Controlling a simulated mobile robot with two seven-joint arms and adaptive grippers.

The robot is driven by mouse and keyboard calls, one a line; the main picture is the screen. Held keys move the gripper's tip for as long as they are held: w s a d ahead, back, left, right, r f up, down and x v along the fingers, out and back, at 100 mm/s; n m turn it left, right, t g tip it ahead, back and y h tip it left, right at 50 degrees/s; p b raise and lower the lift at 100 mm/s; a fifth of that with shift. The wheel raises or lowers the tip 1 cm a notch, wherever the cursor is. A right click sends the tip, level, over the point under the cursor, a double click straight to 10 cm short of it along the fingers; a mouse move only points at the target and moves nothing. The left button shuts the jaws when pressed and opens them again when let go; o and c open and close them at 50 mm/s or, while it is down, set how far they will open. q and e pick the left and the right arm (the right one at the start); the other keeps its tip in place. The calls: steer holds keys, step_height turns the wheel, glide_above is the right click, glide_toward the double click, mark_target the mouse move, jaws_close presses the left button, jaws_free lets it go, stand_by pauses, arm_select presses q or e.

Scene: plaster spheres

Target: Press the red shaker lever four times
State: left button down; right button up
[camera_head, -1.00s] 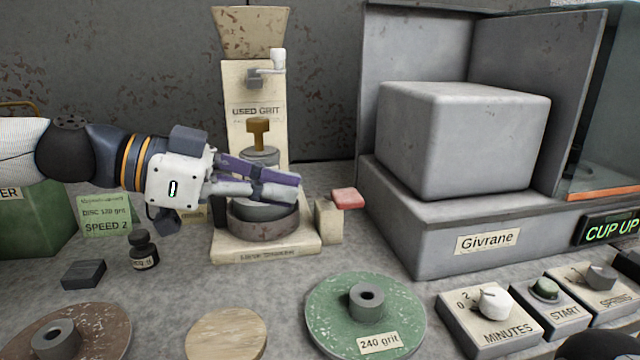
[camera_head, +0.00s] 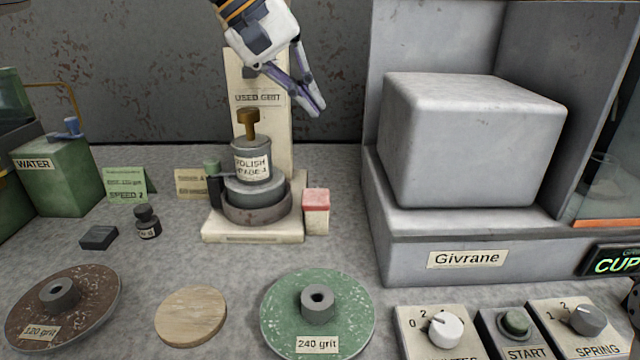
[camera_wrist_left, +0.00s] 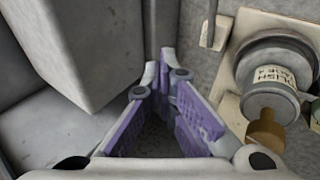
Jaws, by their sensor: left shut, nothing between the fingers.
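The red shaker lever (camera_head: 316,198) sits on a small cream block at the right of the shaker's cream base (camera_head: 250,236) in the head view. On the shaker stands a grey jar (camera_head: 252,163) with a POLISH label and a brass-coloured knob on top. My left gripper (camera_head: 318,113) is shut and empty, fingers pointing down, above the lever and apart from it. In the left wrist view its purple-padded fingers (camera_wrist_left: 160,88) meet at the tips, with the jar (camera_wrist_left: 272,78) to their right. The lever cannot be made out there. My right gripper is not in view.
The grey Givrane machine (camera_head: 505,250) stands to the right, its large block beside my left gripper. A USED GRIT column (camera_head: 264,98) rises behind the jar. A green 240 grit disc (camera_head: 345,335) and a wooden disc (camera_head: 192,316) lie in front.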

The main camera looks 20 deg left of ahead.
mark_target(316, 196)
arm_select(q)
steer(key=s+d+f+p, duration=0.1)
steer(key=s+f, duration=0.2)
steer(key=f, duration=0.5)
steer(key=shift+s, duration=0.15)
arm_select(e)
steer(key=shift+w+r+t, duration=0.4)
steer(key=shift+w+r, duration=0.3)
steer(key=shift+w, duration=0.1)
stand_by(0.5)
arm_select(q)
steer(key=shift+s+d+f, duration=0.1)
steer(key=shift+s+f, duration=0.1)
steer(key=shift+f, duration=0.15)
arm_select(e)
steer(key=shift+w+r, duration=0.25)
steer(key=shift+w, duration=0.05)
arm_select(q)
steer(key=shift+s+d+f, duration=0.1)
steer(key=shift+s+f, duration=0.15)
steer(key=shift+f, duration=0.35)
steer(key=shift+s+d+f, duration=0.1)
steer(key=shift+s+f, duration=0.15)
steer(key=shift+f, duration=0.35)
steer(key=shift+s+d+f, duration=0.1)
steer(key=shift+s+f, duration=0.15)
steer(key=shift+f, duration=0.35)
stand_by(1.6)
